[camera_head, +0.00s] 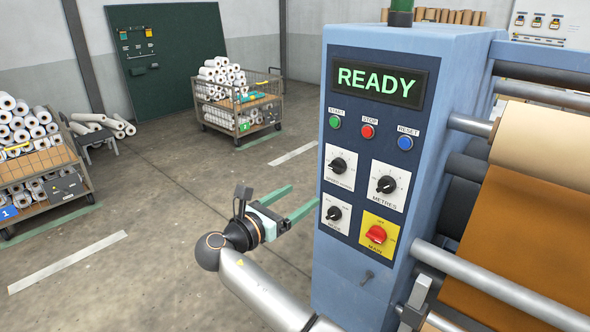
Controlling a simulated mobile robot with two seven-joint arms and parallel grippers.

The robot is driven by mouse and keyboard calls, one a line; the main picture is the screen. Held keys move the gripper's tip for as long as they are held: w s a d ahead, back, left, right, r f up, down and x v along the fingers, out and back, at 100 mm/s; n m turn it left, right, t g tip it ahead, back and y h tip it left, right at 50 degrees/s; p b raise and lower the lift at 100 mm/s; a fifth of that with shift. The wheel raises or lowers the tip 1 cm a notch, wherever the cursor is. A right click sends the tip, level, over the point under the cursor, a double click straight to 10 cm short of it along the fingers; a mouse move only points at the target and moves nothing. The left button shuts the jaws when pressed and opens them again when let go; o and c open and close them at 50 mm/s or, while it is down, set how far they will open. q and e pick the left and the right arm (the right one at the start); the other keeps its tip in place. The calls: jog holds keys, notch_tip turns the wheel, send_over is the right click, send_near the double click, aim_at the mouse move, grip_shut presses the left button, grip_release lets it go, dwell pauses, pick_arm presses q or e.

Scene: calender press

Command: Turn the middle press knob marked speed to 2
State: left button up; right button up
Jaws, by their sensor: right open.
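The blue press console (425,60) carries a dark panel with several dials. The upper left dial has a black knob (338,165) on a white plate; its small label seems to begin with "speed", but is hard to read. Its setting is too small to tell. To its right is the METRES knob (387,185), and below it is another black knob (334,213). My right gripper (305,194) is open and empty, its two green fingers pointing toward the panel's left edge. It is left of and below the upper left knob, apart from it. My left gripper is out of view.
A green READY display (376,80) and green, red and blue buttons sit above the dials. A red MAIN switch (376,234) is at lower right. Rollers with brown sheet (530,210) stand at right. Carts of rolls (238,98) stand behind; the floor between is clear.

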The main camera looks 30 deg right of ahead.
aim_at(334, 169)
jog(key=x, duration=0.4)
jog(key=r+p+x, duration=0.1)
jog(key=x, duration=0.7)
jog(key=shift+d+r, duration=0.15)
jog(key=shift+r, duration=0.15)
jog(key=shift+c, duration=0.2)
grip_shut()
